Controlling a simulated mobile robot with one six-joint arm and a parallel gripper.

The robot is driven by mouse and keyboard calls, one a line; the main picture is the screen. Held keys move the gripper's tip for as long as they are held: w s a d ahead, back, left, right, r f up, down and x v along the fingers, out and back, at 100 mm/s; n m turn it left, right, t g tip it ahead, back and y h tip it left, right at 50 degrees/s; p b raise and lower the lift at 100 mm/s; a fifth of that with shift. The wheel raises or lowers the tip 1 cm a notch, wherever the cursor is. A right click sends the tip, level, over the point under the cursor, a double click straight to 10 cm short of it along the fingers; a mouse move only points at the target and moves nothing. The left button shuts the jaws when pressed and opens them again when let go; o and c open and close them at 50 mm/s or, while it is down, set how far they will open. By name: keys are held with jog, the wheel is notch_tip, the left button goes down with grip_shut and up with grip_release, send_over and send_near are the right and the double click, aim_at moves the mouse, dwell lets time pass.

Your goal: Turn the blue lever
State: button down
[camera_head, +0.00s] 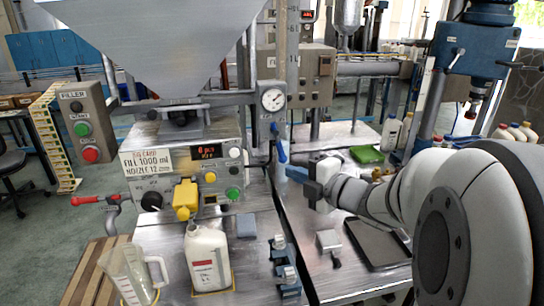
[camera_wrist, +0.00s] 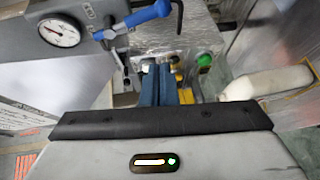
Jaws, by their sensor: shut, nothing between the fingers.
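The blue lever (camera_head: 281,152) hangs down below a round gauge (camera_head: 273,99) on a grey pipe. In the wrist view the blue lever (camera_wrist: 149,17) lies across the top, with the gauge (camera_wrist: 60,32) to its left. My gripper (camera_head: 294,174) is just below and right of the lever in the head view, its blue fingers pointing left. In the wrist view my gripper (camera_wrist: 158,70) has its two fingers together, empty, with the lever beyond their tips. The fingers look apart from the lever.
A filling machine with a yellow nozzle (camera_head: 185,197) stands left of the lever. A white bottle (camera_head: 207,256) stands below the nozzle, and a clear jug (camera_head: 130,272) is at its left. A red-handled valve (camera_head: 88,200) sticks out at left. A dark tray (camera_head: 376,243) lies under my arm.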

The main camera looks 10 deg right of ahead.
aim_at(277, 141)
jog(key=w+a+f+n+p, duration=0.2)
jog(key=w+a+n, duration=0.1)
jog(key=w+a, duration=0.4)
jog(key=d, duration=0.1)
jog(key=w+d+r+p, duration=0.1)
jog(key=d, duration=0.1)
jog(key=d+p, duration=0.1)
jog(key=d, duration=0.1)
jog(key=shift+w+d+r, duration=0.15)
jog(key=shift+w, duration=0.15)
jog(key=shift+d, duration=0.1)
